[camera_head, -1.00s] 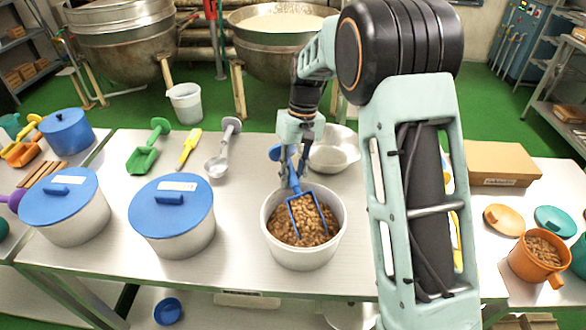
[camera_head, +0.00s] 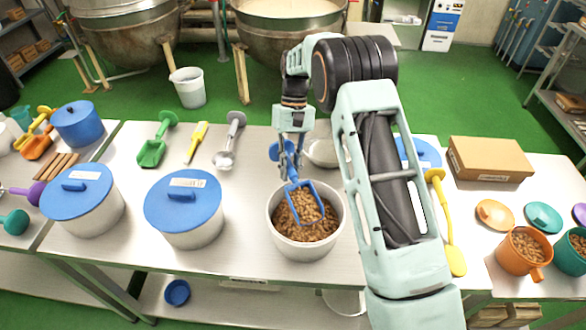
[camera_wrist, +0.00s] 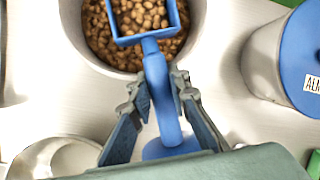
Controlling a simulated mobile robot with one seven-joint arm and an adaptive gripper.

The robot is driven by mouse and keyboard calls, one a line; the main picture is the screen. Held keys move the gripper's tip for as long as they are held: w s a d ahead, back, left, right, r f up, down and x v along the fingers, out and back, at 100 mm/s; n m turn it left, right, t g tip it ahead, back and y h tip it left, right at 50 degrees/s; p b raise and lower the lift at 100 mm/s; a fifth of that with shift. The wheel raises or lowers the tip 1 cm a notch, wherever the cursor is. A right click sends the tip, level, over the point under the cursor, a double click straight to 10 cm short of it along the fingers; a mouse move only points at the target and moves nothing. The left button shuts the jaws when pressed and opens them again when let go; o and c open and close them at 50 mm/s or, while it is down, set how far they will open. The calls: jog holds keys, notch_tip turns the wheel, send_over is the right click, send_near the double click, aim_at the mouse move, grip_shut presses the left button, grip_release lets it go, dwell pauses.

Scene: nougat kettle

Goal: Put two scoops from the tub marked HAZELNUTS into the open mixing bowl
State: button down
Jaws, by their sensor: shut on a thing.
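My gripper (camera_head: 290,165) is shut on the upright handle of a blue scoop (camera_head: 318,187); the wrist view also shows the fingers (camera_wrist: 160,95) on either side of the handle. The scoop's square head (camera_wrist: 118,38) has brown nuts within its rim. It is over the open white tub (camera_head: 278,232) of brown nuts; I cannot tell whether it still touches them. No HAZELNUTS marking is readable on this tub. The open metal mixing bowl (camera_head: 321,150) stands just behind the tub, partly hidden by my arm; the wrist view shows it at lower left (camera_wrist: 60,158).
A blue-lidded tub (camera_head: 183,222) stands left of the open tub; its label starts "ALM" in the wrist view (camera_wrist: 312,84). Another lidded tub (camera_head: 90,212) is farther left. Green (camera_head: 153,150), yellow (camera_head: 196,143) and grey (camera_head: 228,150) tools lie behind. A cardboard box (camera_head: 490,160) is right.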

jog(key=v, duration=0.3)
jog(key=shift+r, duration=0.4)
jog(key=shift+g+h, duration=0.3)
jog(key=shift+w+a+r, duration=0.1)
jog(key=shift+w+r, duration=0.05)
jog(key=shift+r, duration=1)
jog(key=shift+w+r, duration=0.15)
jog(key=shift+r, duration=1.05)
jog(key=shift+r, duration=0.1)
jog(key=shift+w+r+m+t, duration=0.15)
jog(key=shift+r+m+t, duration=0.15)
jog(key=shift+r+t, duration=0.2)
jog(key=shift+d+r+t+y, duration=0.5)
jog(key=shift+t+y, duration=0.3)
jog(key=shift+f, duration=0.1)
